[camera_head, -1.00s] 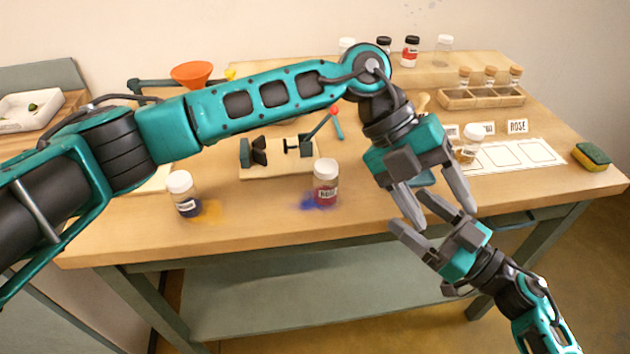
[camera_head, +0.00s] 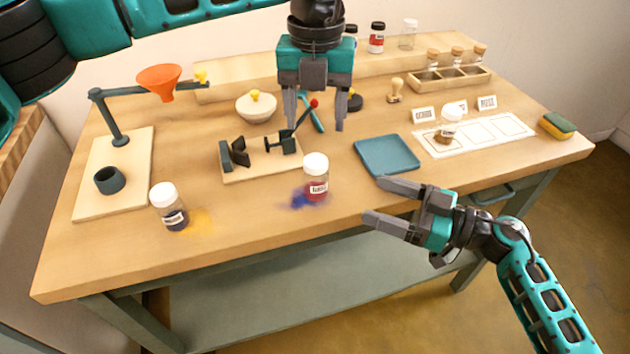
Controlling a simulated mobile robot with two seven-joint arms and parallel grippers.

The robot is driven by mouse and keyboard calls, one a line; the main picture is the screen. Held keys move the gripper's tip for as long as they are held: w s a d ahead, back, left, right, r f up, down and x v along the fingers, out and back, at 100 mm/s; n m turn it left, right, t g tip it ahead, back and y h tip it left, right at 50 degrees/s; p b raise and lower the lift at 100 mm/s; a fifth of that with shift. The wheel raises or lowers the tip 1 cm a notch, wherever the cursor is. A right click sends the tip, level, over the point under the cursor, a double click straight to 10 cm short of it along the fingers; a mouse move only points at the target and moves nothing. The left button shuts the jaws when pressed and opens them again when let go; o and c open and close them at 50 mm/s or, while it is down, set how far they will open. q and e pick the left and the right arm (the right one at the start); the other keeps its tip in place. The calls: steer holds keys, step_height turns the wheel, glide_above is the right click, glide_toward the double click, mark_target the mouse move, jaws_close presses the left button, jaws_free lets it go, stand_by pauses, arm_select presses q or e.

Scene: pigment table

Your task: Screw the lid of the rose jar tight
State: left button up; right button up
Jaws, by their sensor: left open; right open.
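A jar of red powder (camera_head: 316,190) with a white lid (camera_head: 316,163) stands upright near the table's front edge; I take it as the rose jar, but its label is too small to read surely. The lid sits on the jar; I cannot tell how tight. My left gripper (camera_head: 315,112) is open and empty, pointing down above and behind the jar. My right gripper (camera_head: 374,200) is open and empty, fingers pointing left, to the right of the jar and near the table's front edge.
A dark blue jar (camera_head: 174,218) stands at front left. A clamp stand (camera_head: 262,175) lies behind the red jar, a blue tray (camera_head: 386,155) to its right. A funnel stand (camera_head: 112,190) is at left. A brown-powder jar (camera_head: 443,137) stands on a white card (camera_head: 480,148).

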mark_target(327, 182)
steer(key=x, duration=1.3)
steer(key=shift+c, duration=0.4)
jaws_close()
